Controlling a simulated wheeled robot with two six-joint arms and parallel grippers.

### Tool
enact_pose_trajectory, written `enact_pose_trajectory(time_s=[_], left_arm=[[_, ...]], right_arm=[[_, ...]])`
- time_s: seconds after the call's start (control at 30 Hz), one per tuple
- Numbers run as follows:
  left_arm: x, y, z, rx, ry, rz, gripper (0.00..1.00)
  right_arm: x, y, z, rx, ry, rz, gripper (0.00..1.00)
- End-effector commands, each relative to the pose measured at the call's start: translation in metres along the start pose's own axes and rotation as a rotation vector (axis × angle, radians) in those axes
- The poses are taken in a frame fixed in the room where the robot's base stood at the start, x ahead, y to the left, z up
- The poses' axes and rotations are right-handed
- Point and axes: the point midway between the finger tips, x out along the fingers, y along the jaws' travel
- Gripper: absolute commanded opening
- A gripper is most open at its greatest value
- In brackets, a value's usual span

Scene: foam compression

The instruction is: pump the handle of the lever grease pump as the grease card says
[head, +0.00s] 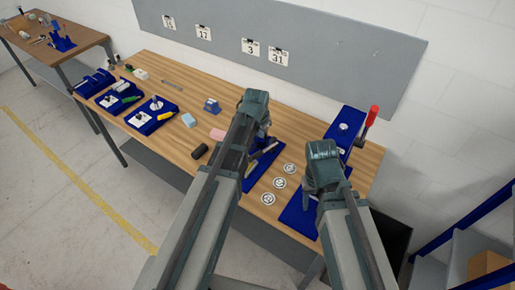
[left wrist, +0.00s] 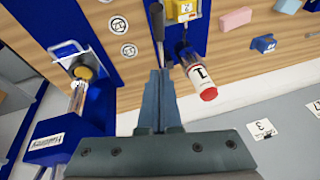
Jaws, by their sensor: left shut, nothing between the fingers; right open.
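In the left wrist view a blue stand (left wrist: 190,40) carries a red-capped cylinder (left wrist: 208,94) with a white label marked "1". A dark rod (left wrist: 158,22), seemingly a pump handle, runs beside it to near my left fingertips; contact is unclear. My left gripper (left wrist: 157,80) is shut and empty. In the head view my left gripper (head: 256,100) hides most of this stand. A second blue device (head: 345,127) with a red handle (head: 372,114) stands at the right. My right gripper (head: 322,150) is open in front of it; its fingers are mostly hidden. No card is clearly a grease card.
Round white tags (head: 279,183) lie between the two devices. Numbered cards (head: 278,57) hang on the grey wall board (head: 330,35).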

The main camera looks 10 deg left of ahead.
Motion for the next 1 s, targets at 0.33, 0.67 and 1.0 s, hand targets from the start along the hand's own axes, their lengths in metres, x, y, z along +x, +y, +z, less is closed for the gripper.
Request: enact_pose_trajectory(time_s=[0.33, 0.67, 1.0], left_arm=[[0.007, 0.000, 0.001, 0.000, 0.001, 0.000, 0.00], [0.043, 0.001, 0.001, 0.000, 0.001, 0.000, 0.00], [0.095, 0.001, 0.001, 0.001, 0.001, 0.000, 0.00]], right_arm=[[0.006, -0.001, -0.001, -0.003, 0.000, 0.000, 0.50], [0.041, -0.003, -0.003, -0.021, 0.001, 0.002, 0.50], [0.089, -0.007, -0.006, -0.037, 0.003, 0.004, 0.50]])
